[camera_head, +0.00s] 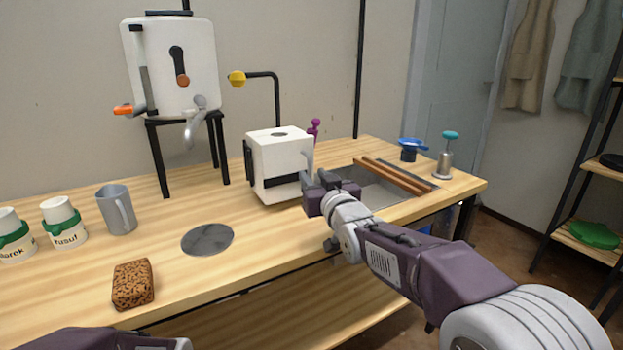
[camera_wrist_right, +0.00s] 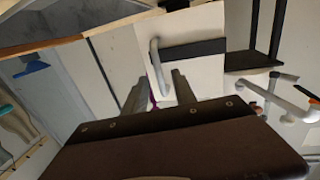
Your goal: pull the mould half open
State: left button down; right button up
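The mould (camera_head: 275,155) is a white block with a round mark on top and a dark band across its front. It stands on the wooden bench. A pale grey curved handle (camera_head: 307,162) is on its right side; the handle also shows in the right wrist view (camera_wrist_right: 155,62). My right gripper (camera_head: 315,185) is at that side of the mould. In the right wrist view its two fingers (camera_wrist_right: 159,90) are apart, with the handle's end between them. I cannot tell whether they touch it. Only part of my left arm shows at the lower left; its gripper is out of view.
A sink (camera_head: 375,190) with wooden slats (camera_head: 397,177) lies right of the mould. A white tank (camera_head: 172,65) on a black stand is behind left. A grey mug (camera_head: 117,210), brown sponge (camera_head: 133,284) and grey disc (camera_head: 207,239) are to the left. Bench in front is mostly clear.

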jog(key=shift+x, duration=1.05)
grip_shut()
dwell(0.6)
